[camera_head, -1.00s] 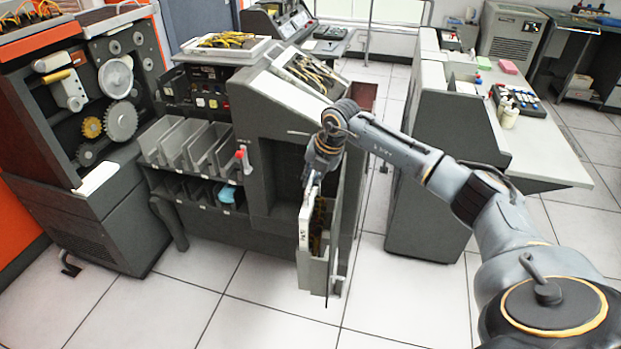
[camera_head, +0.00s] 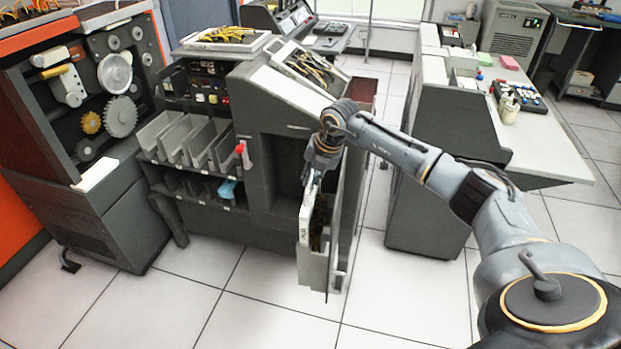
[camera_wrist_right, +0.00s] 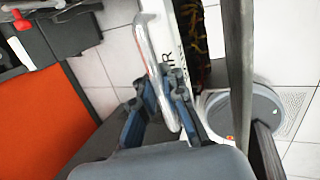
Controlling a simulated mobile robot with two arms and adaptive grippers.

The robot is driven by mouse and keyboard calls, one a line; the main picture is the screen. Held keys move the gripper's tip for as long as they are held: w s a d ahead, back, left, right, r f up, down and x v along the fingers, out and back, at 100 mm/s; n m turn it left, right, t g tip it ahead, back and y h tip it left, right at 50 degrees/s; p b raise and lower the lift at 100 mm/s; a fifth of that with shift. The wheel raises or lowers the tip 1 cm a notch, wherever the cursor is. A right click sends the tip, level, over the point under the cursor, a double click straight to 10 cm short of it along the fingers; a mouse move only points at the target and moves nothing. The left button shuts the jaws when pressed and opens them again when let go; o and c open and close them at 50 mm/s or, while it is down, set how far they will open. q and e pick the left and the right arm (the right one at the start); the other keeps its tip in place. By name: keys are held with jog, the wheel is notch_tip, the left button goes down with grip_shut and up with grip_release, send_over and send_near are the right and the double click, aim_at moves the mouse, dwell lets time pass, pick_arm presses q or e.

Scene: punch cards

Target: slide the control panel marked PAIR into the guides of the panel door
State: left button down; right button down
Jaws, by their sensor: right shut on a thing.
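The control panel (camera_head: 304,226) is a narrow white-edged panel standing upright, with dark lettering on its edge. Part of that lettering shows on the panel in the right wrist view (camera_wrist_right: 177,50), ending in "IR". My right gripper (camera_head: 313,183) is shut on the panel's silver bar handle (camera_wrist_right: 157,60). The panel stands close along the inner face of the open panel door (camera_head: 349,215), with yellow-and-dark wiring between them. The guides are hidden, so I cannot tell how far the panel sits in them. My left gripper is not in view.
The grey card machine (camera_head: 270,168) with its card bins (camera_head: 185,145) stands to the left of the door. A grey cabinet with a light top (camera_head: 530,150) stands to the right. Open tiled floor (camera_head: 270,310) lies in front.

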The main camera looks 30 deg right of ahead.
jog(key=shift+w, duration=0.15)
jog(key=shift+f+b, duration=0.8)
jog(key=shift+f, duration=0.3)
jog(key=c, duration=1.3)
grip_release()
jog(key=shift+c, duration=0.2)
jog(key=shift+s+f, duration=0.3)
jog(key=v, duration=1.2)
jog(key=shift+r, duration=0.3)
jog(key=shift+w, duration=0.15)
